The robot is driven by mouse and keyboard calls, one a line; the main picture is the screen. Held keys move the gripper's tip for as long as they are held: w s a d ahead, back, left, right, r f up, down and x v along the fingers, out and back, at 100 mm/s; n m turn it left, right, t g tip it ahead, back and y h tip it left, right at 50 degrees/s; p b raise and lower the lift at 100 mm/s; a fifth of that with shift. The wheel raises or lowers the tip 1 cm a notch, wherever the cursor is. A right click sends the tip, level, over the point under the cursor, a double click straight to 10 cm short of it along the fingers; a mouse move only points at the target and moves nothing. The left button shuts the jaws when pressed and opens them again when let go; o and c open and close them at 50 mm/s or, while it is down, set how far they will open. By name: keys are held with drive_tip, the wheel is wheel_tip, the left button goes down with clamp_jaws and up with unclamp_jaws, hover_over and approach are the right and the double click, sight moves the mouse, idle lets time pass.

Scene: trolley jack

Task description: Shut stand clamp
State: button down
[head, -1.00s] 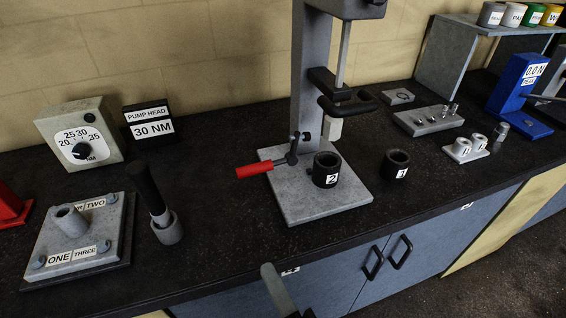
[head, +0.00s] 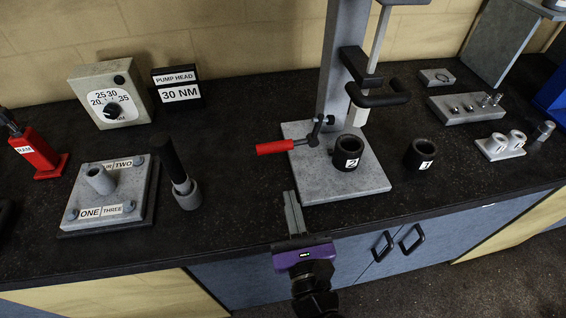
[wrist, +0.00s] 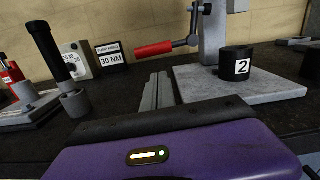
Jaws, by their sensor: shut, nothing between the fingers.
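The stand clamp is a toggle clamp with a red handle (head: 275,147) on the grey base plate (head: 345,186) of the press stand (head: 342,70). Its handle points left, nearly level, out past the plate's left edge. In the wrist view the red handle (wrist: 153,49) is ahead, above the fingers. A black cup marked 2 (head: 347,153) stands on the plate beside the clamp. My gripper (head: 293,208) is shut and empty, at the bench's front edge, below and in front of the handle, apart from it. It also shows in the wrist view (wrist: 156,90).
A black cup marked 1 (head: 420,154) stands right of the plate. Left are a socket tool with a black handle (head: 180,175), a bolted plate (head: 105,195), a dial box (head: 111,95) and a 30 NM sign (head: 178,88). Bare bench lies left of the handle.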

drive_tip(key=p+x, duration=0.1)
drive_tip(key=x, duration=0.9)
idle(0.3)
drive_tip(key=shift+a, duration=0.15)
drive_tip(key=shift+b, duration=0.3)
